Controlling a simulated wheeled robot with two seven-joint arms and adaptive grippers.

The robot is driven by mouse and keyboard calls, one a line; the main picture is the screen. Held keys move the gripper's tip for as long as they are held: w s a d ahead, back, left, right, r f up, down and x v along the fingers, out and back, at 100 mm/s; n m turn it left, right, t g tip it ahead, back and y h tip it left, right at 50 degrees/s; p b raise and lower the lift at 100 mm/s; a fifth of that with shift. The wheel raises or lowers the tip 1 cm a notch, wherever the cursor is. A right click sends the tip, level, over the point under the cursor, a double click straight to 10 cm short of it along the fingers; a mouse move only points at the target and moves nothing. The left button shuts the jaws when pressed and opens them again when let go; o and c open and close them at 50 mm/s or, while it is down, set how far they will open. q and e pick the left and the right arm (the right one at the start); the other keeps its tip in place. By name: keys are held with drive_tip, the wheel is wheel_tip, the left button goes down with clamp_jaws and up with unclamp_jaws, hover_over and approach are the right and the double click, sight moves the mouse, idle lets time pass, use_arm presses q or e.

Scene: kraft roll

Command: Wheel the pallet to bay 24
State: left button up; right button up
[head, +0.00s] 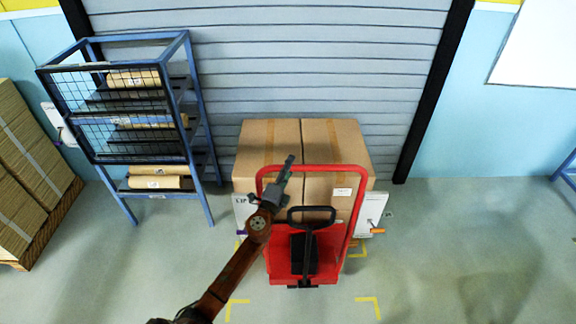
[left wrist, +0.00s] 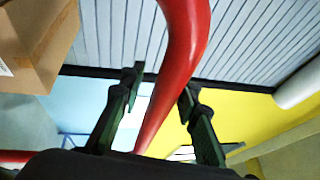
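A red hand truck with a tall hoop frame (head: 351,222) stands in front of the shutter in the head view. Large brown cartons (head: 335,150) stand behind its hoop; any pallet under them is hidden. A black loop handle (head: 311,216) rises at the truck's front. My left gripper (head: 288,168) is at the top bar of the hoop, left of its middle. In the left wrist view, the red tube (left wrist: 178,60) runs between its two fingers (left wrist: 160,95), which stand apart with a visible gap on the left side. My right gripper is out of view. No number 24 is readable.
Yellow corner marks (head: 369,306) lie on the floor around the truck. A blue rack (head: 199,150) with paper rolls stands left, and stacked cardboard (head: 20,150) stands at the far left. White panels (head: 371,210) flank the cartons. Floor to the right is clear.

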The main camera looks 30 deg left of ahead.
use_arm(q)
drive_tip(key=shift+o, duration=0.7)
drive_tip(key=shift+a, duration=0.1)
drive_tip(key=shift+s+r, duration=0.15)
drive_tip(key=shift+s, duration=0.05)
drive_tip(key=v, duration=1.2)
